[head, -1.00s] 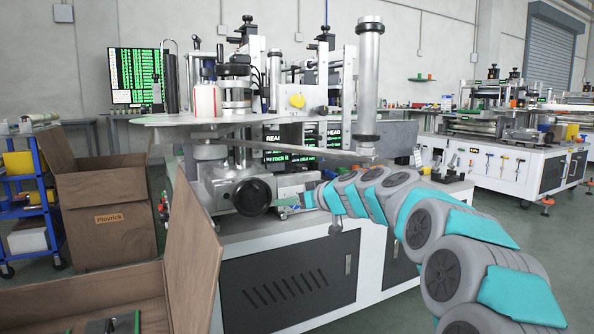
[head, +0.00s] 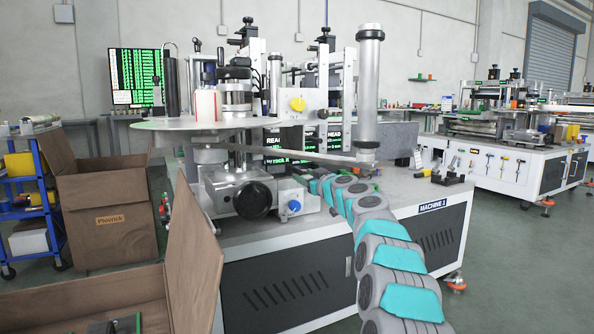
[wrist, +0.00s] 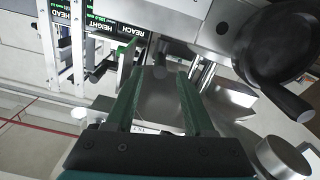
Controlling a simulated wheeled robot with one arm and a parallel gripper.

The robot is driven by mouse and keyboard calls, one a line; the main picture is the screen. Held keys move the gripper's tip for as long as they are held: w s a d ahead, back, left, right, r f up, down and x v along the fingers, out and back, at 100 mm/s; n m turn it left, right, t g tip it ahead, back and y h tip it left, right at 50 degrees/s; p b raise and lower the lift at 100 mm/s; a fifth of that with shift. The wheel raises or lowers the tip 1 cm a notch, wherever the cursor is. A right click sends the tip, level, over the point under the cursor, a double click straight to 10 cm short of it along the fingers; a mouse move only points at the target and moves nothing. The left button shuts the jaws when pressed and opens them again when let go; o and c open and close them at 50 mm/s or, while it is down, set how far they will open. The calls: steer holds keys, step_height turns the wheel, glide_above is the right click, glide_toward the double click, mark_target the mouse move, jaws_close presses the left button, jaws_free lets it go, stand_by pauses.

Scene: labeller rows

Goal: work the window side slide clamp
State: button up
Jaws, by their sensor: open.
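My gripper (wrist: 160,74) shows in the wrist view with two green fingers apart and nothing clearly held between them. In the head view my arm reaches to the machine beside the blue knob (head: 294,207), and the fingertips are not clear there. A black handwheel (head: 253,200) sits on the grey cast housing (head: 222,190). A black handwheel with a handle also shows at upper right in the wrist view (wrist: 275,45). A yellow knob (head: 298,104) is higher on the machine. I cannot tell which part is the window side slide clamp.
A round plate (head: 175,124) and a long flat bar (head: 300,156) overhang the work area. A thick metal post (head: 368,85) stands right of it. Open cardboard boxes (head: 108,200) are at left.

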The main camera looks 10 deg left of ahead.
mark_target(302, 173)
steer(key=shift+w+a+r+p, duration=0.2)
steer(key=shift+w+a+p, duration=0.2)
steer(key=shift+w+p, duration=0.25)
steer(key=shift+p+x, duration=0.55)
steer(key=shift+x, duration=0.2)
steer(key=shift+w+a+p, duration=0.2)
steer(key=shift+w+p, duration=0.1)
steer(key=shift+p, duration=0.05)
steer(key=shift+w+a+f+p, duration=0.25)
steer(key=shift+w+a+p, duration=0.35)
steer(key=shift+w+p, duration=0.45)
steer(key=shift+s, duration=0.2)
jaws_close()
